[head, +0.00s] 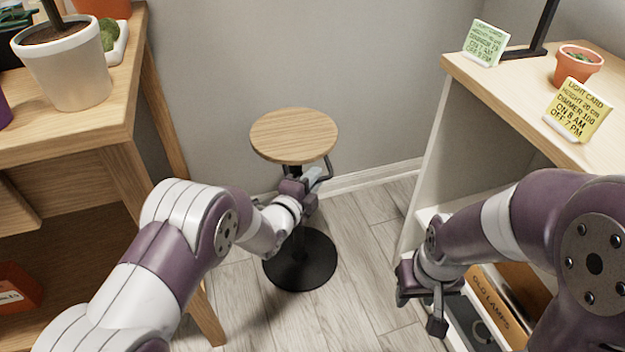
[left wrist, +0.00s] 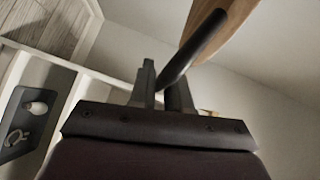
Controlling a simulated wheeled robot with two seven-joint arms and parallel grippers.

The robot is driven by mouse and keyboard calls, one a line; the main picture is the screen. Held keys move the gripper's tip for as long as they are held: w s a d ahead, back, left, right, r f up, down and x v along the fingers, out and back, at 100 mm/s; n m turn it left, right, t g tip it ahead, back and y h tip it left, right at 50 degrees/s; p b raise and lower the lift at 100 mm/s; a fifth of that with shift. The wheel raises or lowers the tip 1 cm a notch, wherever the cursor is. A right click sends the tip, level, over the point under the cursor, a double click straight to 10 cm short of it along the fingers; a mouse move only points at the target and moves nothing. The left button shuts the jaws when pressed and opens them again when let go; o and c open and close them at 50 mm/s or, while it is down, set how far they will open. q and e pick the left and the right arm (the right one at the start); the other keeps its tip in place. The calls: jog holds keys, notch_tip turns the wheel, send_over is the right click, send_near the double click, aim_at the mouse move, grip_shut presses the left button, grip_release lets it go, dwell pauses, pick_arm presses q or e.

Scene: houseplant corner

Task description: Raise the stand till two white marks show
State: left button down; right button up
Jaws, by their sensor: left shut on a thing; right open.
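The stand has a round wooden top (head: 293,135) and a round black base (head: 300,272) on the floor. My left gripper (head: 308,180) is just under the top, at its front. In the left wrist view, the fingers (left wrist: 165,85) are shut on a black bar (left wrist: 195,47) that runs up to the wooden top (left wrist: 228,28). My arm and gripper hide most of the stand's column, and I see no white marks on it. My right gripper (head: 425,305) is open and empty, low at the right, apart from the stand.
A wooden table (head: 120,100) with a white plant pot (head: 65,70) stands at the left. At the right, a shelf unit (head: 470,85) carries a green card (head: 486,43), a yellow card (head: 578,110) and a terracotta pot (head: 577,66). The wall is close behind the stand.

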pick_arm(q)
notch_tip(320, 180, up, 15)
jog(key=p, duration=1)
jog(key=shift+f, duration=0.2)
jog(key=c, duration=1.2)
grip_release()
jog(key=shift+f, duration=0.15)
jog(key=p+v, duration=0.3)
jog(key=v, duration=0.9)
jog(key=shift+s+a, duration=0.2)
jog(key=shift+s, duration=0.15)
